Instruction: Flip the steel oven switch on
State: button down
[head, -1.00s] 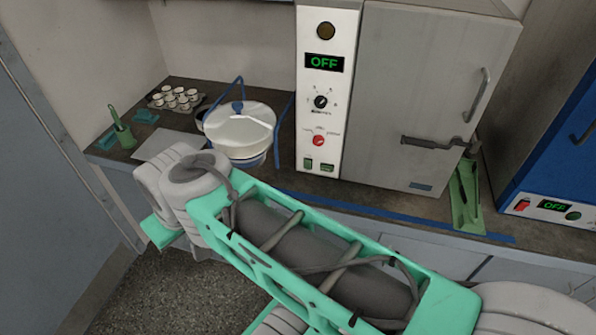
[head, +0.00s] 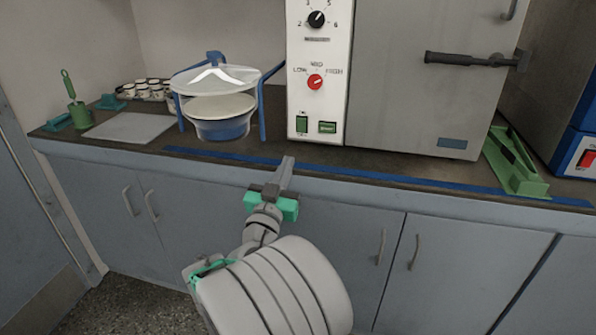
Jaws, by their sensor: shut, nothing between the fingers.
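The steel oven (head: 400,75) stands on the counter with its white control panel (head: 318,105) on its left side. Low on the panel sit a green rocker switch (head: 302,124) and a green button (head: 327,127) beside it. The switch's position is too small to tell, and the oven's display is out of view. My gripper (head: 287,163) is shut and empty, with its fingertips pointing up at the counter's front edge. It is below and a little left of the switch, apart from the panel.
A clear-lidded blue bowl in a blue stand (head: 222,118) is left of the oven. A grey door handle (head: 465,59) juts from the oven. A green tray (head: 515,165) and a blue oven (head: 580,140) are at right. Blue tape (head: 400,180) runs along the counter's front.

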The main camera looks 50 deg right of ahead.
jog(key=f+t, duration=0.1)
jog(key=f, duration=0.1)
jog(key=p, duration=0.4)
send_near(301, 120)
jog(key=shift+n+h, duration=0.3)
jog(key=shift+n, duration=0.1)
jog(key=x, duration=0.7)
jog(key=shift+w+f, duration=0.1)
jog(key=shift+f, duration=0.25)
